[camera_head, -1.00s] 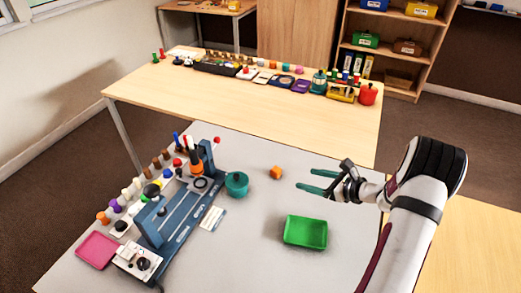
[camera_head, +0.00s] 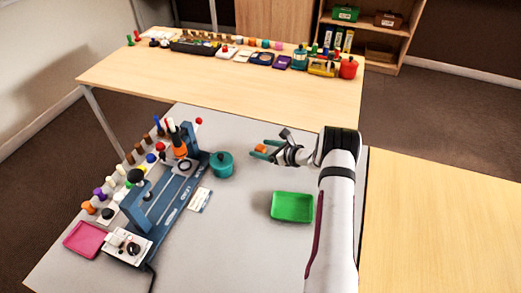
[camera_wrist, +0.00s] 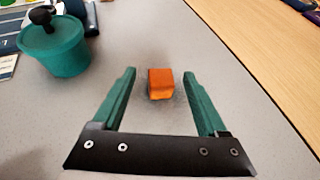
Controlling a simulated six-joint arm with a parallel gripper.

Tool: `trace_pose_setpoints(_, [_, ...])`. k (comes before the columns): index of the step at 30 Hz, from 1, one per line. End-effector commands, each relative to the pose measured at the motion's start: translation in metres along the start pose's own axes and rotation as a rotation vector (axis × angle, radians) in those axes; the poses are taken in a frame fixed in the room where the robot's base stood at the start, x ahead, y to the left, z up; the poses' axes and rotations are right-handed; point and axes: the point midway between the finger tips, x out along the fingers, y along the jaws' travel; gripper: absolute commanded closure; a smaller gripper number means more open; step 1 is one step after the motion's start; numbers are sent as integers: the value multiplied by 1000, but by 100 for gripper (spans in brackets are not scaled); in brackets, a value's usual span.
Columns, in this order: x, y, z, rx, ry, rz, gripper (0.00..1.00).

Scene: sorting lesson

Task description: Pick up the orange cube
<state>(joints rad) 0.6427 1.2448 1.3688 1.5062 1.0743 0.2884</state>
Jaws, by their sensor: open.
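The orange cube (camera_head: 261,148) sits on the grey table, right of the teal pot. It also shows in the wrist view (camera_wrist: 161,83), ahead of my fingertips and roughly midway between them. My gripper (camera_head: 263,149) is open, with green fingers at the cube in the head view. In the wrist view my gripper (camera_wrist: 160,73) has one finger on each side of the gap, and nothing is held. Part of the cube is hidden by my fingers in the head view.
A teal lidded pot (camera_head: 221,165) stands left of my gripper; it shows at upper left in the wrist view (camera_wrist: 55,48). A green tray (camera_head: 292,207) lies in front of my gripper. A blue apparatus (camera_head: 165,200) and several pegs fill the table's left. A magenta tray (camera_head: 85,240) lies front left.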

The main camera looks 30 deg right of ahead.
Motion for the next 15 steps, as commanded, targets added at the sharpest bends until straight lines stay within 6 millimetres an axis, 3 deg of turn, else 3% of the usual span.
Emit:
trace_pose_setpoints(2, [0,0,0,0,0,0,26])
trace_pose_setpoints(12, [-1,0,0,-1,0,0,87])
trace_pose_setpoints(15, [-1,0,0,-1,0,0,100])
